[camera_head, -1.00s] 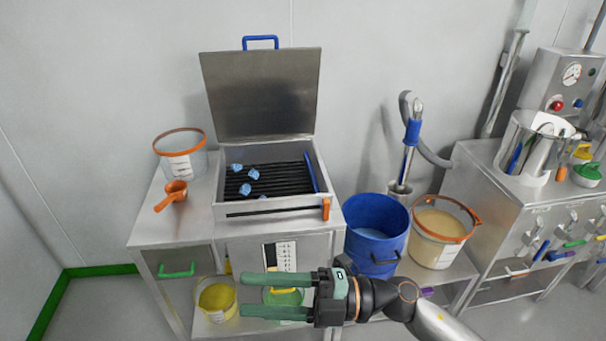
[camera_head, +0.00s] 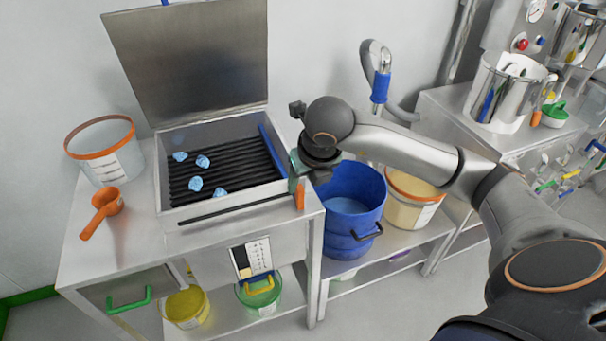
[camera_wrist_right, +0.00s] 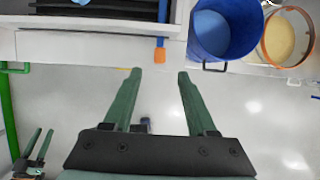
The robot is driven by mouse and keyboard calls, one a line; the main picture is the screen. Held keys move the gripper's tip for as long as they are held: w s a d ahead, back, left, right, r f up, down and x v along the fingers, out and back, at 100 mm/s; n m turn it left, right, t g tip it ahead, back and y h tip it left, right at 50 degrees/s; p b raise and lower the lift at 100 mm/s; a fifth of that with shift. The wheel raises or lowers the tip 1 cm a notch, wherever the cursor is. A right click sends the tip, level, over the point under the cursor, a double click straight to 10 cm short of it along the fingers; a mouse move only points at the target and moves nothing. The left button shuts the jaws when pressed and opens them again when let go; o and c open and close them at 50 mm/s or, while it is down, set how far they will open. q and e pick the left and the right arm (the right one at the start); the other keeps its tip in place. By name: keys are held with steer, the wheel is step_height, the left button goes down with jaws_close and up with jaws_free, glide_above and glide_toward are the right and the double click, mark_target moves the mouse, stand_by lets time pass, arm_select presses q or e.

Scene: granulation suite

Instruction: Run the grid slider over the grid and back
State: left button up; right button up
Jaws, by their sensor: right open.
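The grid (camera_head: 225,170) is a set of black bars in an open steel box on the left table, with several pale blue lumps on it. The grid slider is a blue bar (camera_head: 270,150) along the box's right side, with an orange handle (camera_head: 300,196) at the front. My right gripper (camera_head: 295,172) is by the handle, partly hidden by its own wrist. In the right wrist view it (camera_wrist_right: 159,76) is open and empty, and the orange handle (camera_wrist_right: 160,55) shows beyond and between its fingertips. My left gripper (camera_wrist_right: 38,143) shows at that view's lower left, fingers apart.
The raised steel lid (camera_head: 190,60) stands behind the grid. An orange scoop (camera_head: 103,210) and a clear tub (camera_head: 105,150) sit to the left. A blue bin (camera_head: 350,185) and an orange-rimmed bucket (camera_head: 415,205) stand to the right, close to my right arm.

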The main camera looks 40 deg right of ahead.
mark_target(299, 199)
steer(key=x, duration=1)
steer(key=shift+w+a+f, duration=0.1)
steer(key=shift+f, duration=0.05)
steer(key=shift+c, duration=0.3)
jaws_close()
stand_by(0.8)
steer(key=shift+w+a+b, duration=0.35)
steer(key=shift+w+a, duration=0.2)
steer(key=shift+a, duration=1.75)
steer(key=shift+w+a+b, duration=0.4)
steer(key=shift+w+a, duration=0.15)
steer(key=shift+a, duration=1.7)
steer(key=shift+w+a+b, duration=0.35)
steer(key=shift+w+a, duration=0.2)
steer(key=shift+a, duration=1.75)
